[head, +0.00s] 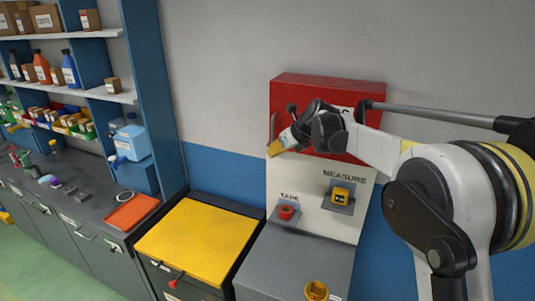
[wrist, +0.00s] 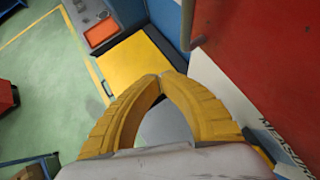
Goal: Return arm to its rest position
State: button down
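My arm (head: 375,147) reaches in from the right of the head view, bent at a large joint with a yellow band. My gripper (head: 273,149) is raised in front of the left edge of a red box on the wall, its yellow fingers pointing left and down. In the wrist view the two yellow ribbed fingers of my gripper (wrist: 161,76) curve together and meet at the tips. Only the grey surface below shows in the gap between them, and nothing is held.
The red box (head: 290,90) is close behind my gripper. Below it, a white board (head: 318,222) labelled TAPE and MEASURE carries a red tape (head: 286,212) and a yellow measure (head: 342,195). A yellow-topped cabinet (head: 200,240) stands left, beside shelves (head: 90,87) and an orange tray (head: 132,212).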

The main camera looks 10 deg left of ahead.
jog(key=s+d+r, duration=0.2)
jog(key=s+r, duration=0.5)
jog(key=s+d+f+n+t+h+b, duration=0.1)
jog(key=s+d+f+n+h+b, duration=0.2)
jog(key=s+d+f+n+b, duration=0.9)
jog(key=s+d+f+n+h+b, duration=0.2)
jog(key=s+d+f+n+b, duration=0.5)
jog(key=s+f, duration=0.5)
jog(key=s+d+f+n+h+b, duration=0.2)
jog(key=s+d+f+n+b, duration=0.4)
jog(key=s+d+f, duration=0.5)
jog(key=shift+s+f+n+t+b, duration=0.3)
jog(key=shift+s+f+n+b, duration=0.1)
jog(key=shift+f+b, duration=0.4)
